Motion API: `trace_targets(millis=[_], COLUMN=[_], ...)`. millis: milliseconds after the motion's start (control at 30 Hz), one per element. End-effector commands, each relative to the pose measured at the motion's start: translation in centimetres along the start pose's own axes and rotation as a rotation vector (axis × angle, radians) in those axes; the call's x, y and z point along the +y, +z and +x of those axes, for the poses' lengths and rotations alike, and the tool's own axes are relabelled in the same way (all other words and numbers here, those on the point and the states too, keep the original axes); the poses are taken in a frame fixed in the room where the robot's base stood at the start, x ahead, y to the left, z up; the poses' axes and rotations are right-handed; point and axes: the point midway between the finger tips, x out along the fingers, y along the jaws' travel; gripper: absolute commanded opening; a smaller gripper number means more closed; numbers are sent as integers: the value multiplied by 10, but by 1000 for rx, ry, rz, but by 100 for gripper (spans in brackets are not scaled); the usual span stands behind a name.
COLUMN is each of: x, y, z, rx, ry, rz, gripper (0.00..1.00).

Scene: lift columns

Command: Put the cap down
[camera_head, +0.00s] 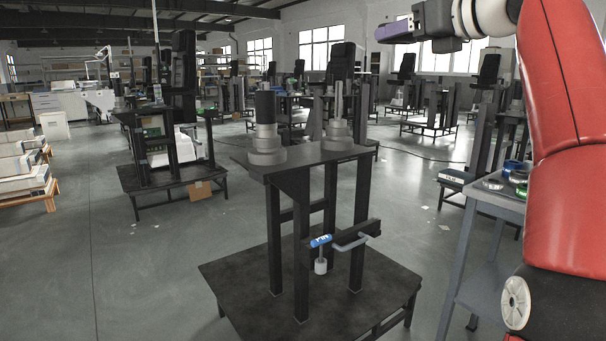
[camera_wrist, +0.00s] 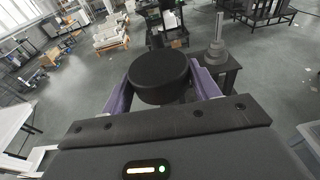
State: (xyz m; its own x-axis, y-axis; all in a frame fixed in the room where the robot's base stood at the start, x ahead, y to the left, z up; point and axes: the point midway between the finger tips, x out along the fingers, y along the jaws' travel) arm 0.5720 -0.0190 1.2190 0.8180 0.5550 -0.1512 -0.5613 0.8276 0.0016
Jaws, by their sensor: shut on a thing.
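The cap, a round black disc (camera_wrist: 158,74), is held between the purple fingers of my gripper (camera_wrist: 163,84) in the wrist view. In the head view my gripper (camera_head: 388,31) is high at the upper right, well above the black stand; the cap is hard to make out there. The stand's top plate (camera_head: 305,157) carries two stepped grey columns. The left column (camera_head: 267,145) has a black cylinder on top; the right column (camera_head: 338,132) ends in a bare thin rod. One grey column (camera_wrist: 215,50) shows right of the cap in the wrist view.
A blue-handled tool (camera_head: 320,241) is on the stand's lower frame, beside a grey bar handle. A grey worktable (camera_head: 483,192) with small rings and parts stands at right. Other similar stands fill the hall behind. Grey floor (camera_head: 130,260) is open at left.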

Motion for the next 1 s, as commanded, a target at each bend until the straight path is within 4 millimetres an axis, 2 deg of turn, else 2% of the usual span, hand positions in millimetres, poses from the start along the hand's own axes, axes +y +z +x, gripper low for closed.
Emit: trace_targets(millis=[367,567,667,800,1000], x=[-64,-119,-156,-200,-242], y=[-40,-90,-132,-199,-293], z=[39,72,94,121,147], rx=[3,6,9,9,7], ry=[-115,-225,-305,-416,-545], rz=[20,39,53,71,91], gripper=[33,33,33,33,33])
